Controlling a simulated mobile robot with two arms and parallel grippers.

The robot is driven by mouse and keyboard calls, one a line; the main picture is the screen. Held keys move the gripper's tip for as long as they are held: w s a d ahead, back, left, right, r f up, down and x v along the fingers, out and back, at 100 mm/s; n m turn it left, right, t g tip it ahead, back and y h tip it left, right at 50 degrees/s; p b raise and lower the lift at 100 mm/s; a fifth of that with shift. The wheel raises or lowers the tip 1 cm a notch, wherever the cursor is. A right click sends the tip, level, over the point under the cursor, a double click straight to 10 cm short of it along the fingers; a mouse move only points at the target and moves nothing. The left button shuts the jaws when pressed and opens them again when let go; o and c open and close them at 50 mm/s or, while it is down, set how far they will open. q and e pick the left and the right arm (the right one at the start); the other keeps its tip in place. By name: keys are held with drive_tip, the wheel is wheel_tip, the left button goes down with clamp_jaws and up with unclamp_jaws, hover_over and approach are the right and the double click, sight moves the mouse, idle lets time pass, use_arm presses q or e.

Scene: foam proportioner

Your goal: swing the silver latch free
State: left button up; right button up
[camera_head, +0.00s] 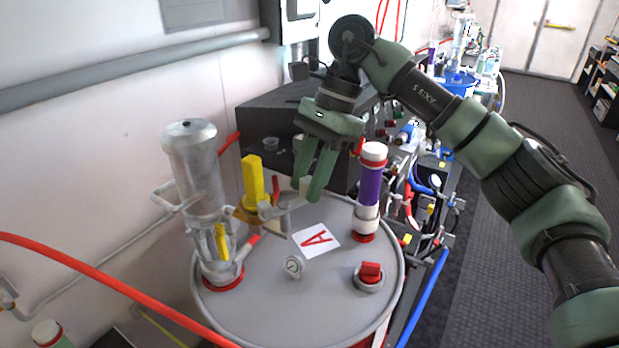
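A silver latch arm (282,208) reaches right from the tall silver pump cylinder (195,160) over the grey drum lid (250,310). A yellow upright block (255,180) stands at its left part. My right gripper (307,190) points down over the latch's right end. Its two green fingers are a little apart, with a pale upright piece of the latch showing between or just behind the tips. I cannot tell whether the fingers press on it. My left gripper is out of view.
A red hose (110,283) crosses the lower left. A dark box (275,115) stands behind.

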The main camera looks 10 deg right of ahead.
drive_tip(key=shift+o, duration=0.3)
drive_tip(key=shift+a, duration=0.1)
drive_tip(key=shift+r, duration=0.25)
drive_tip(key=b+v, duration=0.1)
drive_tip(key=v, duration=0.6)
drive_tip(key=shift+d, duration=0.2)
